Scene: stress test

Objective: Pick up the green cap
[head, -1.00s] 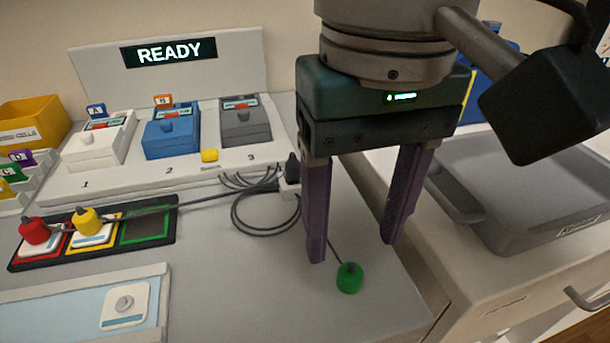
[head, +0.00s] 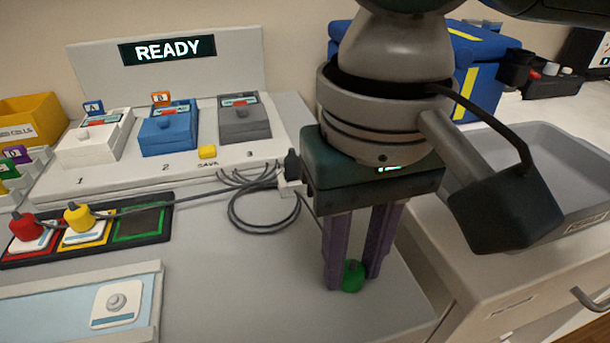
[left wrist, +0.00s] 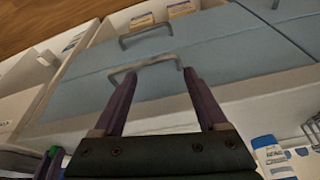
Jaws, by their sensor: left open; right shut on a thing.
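The green cap (head: 353,276) is on the grey bench top near its right front edge in the head view. My right gripper (head: 352,283) points down over it, with its purple fingers shut on the cap from both sides. The cap's lower part is at bench level, and I cannot tell whether it touches the surface. The cap's cable is mostly hidden behind the gripper. My left gripper (left wrist: 158,75) shows in the left wrist view, with its fingers apart and nothing between them.
A red cap (head: 25,227) and a yellow cap (head: 79,216) sit on a black pad strip (head: 158,238) with an empty green-framed slot. Coiled cables (head: 263,212) lie left of the right gripper. A grey tray (head: 570,160) stands at right. Blue drawers (left wrist: 180,50) face the left gripper.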

